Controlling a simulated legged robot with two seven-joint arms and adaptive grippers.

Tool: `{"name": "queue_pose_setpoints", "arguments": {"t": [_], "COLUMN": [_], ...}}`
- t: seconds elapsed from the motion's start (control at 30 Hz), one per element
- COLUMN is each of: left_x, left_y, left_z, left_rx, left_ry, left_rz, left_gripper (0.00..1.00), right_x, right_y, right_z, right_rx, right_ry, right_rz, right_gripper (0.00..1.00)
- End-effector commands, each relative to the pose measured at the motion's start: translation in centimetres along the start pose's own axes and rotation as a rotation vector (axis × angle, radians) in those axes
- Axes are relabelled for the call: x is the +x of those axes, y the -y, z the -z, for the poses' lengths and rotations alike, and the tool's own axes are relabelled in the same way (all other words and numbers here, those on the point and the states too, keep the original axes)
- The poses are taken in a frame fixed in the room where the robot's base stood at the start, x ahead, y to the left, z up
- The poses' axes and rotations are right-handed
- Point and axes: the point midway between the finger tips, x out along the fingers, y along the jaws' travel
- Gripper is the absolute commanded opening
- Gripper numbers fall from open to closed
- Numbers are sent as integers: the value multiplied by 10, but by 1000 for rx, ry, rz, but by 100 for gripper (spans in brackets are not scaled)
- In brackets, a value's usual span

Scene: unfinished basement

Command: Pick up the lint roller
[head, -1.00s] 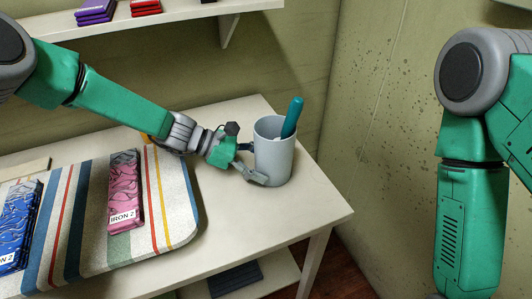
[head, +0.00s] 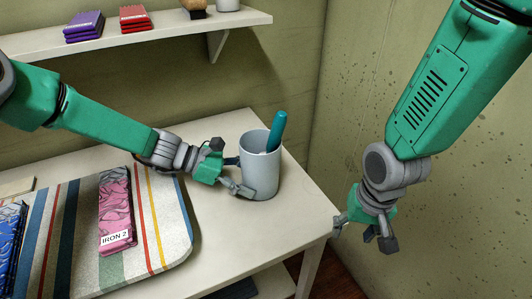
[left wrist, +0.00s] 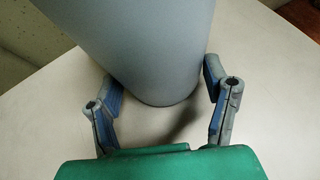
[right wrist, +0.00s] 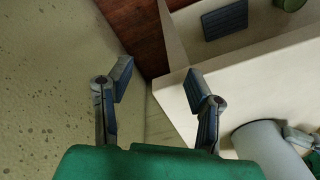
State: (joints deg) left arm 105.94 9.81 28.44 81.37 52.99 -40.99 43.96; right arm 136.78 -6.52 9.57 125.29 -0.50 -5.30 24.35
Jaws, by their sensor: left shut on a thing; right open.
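The lint roller (head: 276,131) shows as a teal handle standing tilted out of a grey cup (head: 262,181) near the table's right end. Its lower part is hidden inside the cup. My left gripper (head: 237,174) is shut on the cup from the left. In the left wrist view the cup (left wrist: 145,45) stands between its fingers (left wrist: 160,95). My right gripper (head: 364,234) is open and empty, pointing down beyond the table's right edge, apart from the cup. In the right wrist view, the cup (right wrist: 265,148) shows at the lower right.
The table (head: 222,138) has a striped board (head: 165,238) on its left part, with a pink pack (head: 115,208) and a blue pack (head: 10,240). A wall shelf (head: 170,32) with small packs hangs behind. A lower shelf holds a dark item (right wrist: 225,20). The wall bounds the right.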

Motion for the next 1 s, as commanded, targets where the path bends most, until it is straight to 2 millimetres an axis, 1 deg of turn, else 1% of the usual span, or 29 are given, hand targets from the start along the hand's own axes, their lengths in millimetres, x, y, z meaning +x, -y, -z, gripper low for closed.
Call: {"name": "queue_pose_setpoints", "arguments": {"t": [0.03,0.07,0.1,0.17,0.2,0.3,0.4,0.47,0.53,0.6,0.67,0.83,1.0], "left_x": [1,1,2,3,3,5,6,5,3,3,2,1,3], "left_y": [0,0,0,0,0,0,0,0,-1,-1,-1,-1,0], "left_z": [-1,-2,-2,-2,-3,-4,-4,-3,-2,-2,-1,-1,-2], "left_rx": [1,1,1,1,1,1,1,1,0,0,0,0,1], "left_ry": [0,-1,-2,-2,-3,-5,-6,-5,-3,-2,-1,0,-3], "left_rz": [0,0,0,0,0,0,0,0,0,0,0,0,0], "left_gripper": [53,53,53,53,53,53,53,53,53,53,53,53,53], "right_x": [-30,-48,-71,-106,-129,-179,-214,-228,-235,-232,-223,-193,-178], "right_y": [22,38,59,86,101,128,146,153,160,164,168,177,179], "right_z": [22,34,47,63,71,83,88,89,90,91,93,98,103], "right_rx": [-12,-40,-90,-160,-204,-291,-350,-372,-389,-396,-398,-399,-396], "right_ry": [-31,-48,-70,-108,-132,-186,-225,-241,-248,-250,-251,-250,-253], "right_rz": [28,55,90,131,153,192,212,217,218,218,217,215,219], "right_gripper": [46,46,46,46,46,46,46,46,46,46,46,46,46]}}
